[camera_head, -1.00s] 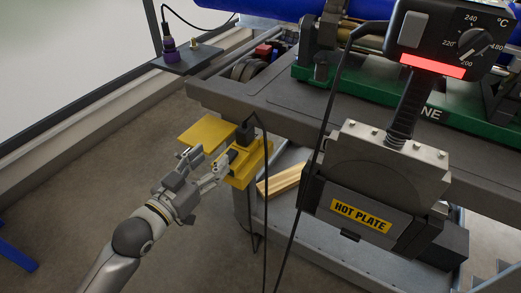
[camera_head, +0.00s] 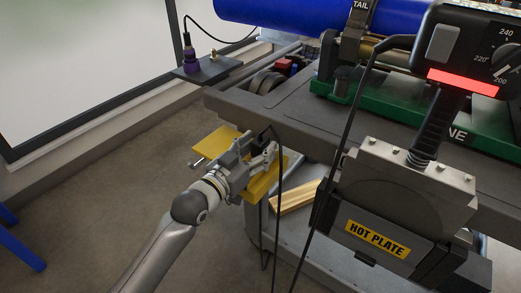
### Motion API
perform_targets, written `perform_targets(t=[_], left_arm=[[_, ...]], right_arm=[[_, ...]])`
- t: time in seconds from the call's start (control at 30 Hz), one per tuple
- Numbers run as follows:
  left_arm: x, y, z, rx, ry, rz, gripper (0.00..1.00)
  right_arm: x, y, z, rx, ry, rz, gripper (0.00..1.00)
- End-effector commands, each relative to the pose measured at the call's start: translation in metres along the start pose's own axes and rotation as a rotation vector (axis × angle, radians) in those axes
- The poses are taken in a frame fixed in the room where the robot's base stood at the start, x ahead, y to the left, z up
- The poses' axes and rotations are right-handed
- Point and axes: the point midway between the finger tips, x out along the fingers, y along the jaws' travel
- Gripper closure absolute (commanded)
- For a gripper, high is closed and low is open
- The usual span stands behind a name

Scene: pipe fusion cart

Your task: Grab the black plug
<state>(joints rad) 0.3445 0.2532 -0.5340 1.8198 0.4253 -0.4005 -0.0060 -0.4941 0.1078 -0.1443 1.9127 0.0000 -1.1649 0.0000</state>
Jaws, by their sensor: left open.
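A black plug (camera_head: 265,134) with a black cable sits at the yellow holder (camera_head: 262,184) on the cart's left end; most of it is hidden behind my gripper. My left gripper (camera_head: 260,146) is open, in front of the yellow holder, with its fingers pointing up and right toward the black plug. I cannot tell whether the fingers touch the plug. My right gripper is not in view.
The hot plate (camera_head: 400,192) hangs at the right, its cable running down beside the holder. A purple connector (camera_head: 190,60) stands on a small shelf at the back left. A blue pipe (camera_head: 290,12) lies over the cart.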

Motion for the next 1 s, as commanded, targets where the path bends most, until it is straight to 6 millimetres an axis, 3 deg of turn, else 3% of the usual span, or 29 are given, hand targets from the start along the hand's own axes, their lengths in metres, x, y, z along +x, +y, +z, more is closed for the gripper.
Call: perform_targets(t=[0.27, 0.63, 1.0], left_arm=[[0.0023, 0.0002, -0.0002, 0.0, 0.0, 0.0, 0.47], [0.002, 0.0001, -0.0001, 0.0, 0.0, 0.0, 0.95], [0.0021, 0.0, -0.0045, 0.0, 0.001, 0.0, 0.95]], right_arm=[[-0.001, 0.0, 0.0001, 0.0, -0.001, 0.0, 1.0], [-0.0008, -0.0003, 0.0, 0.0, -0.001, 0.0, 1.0], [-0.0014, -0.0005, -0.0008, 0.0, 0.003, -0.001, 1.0]])
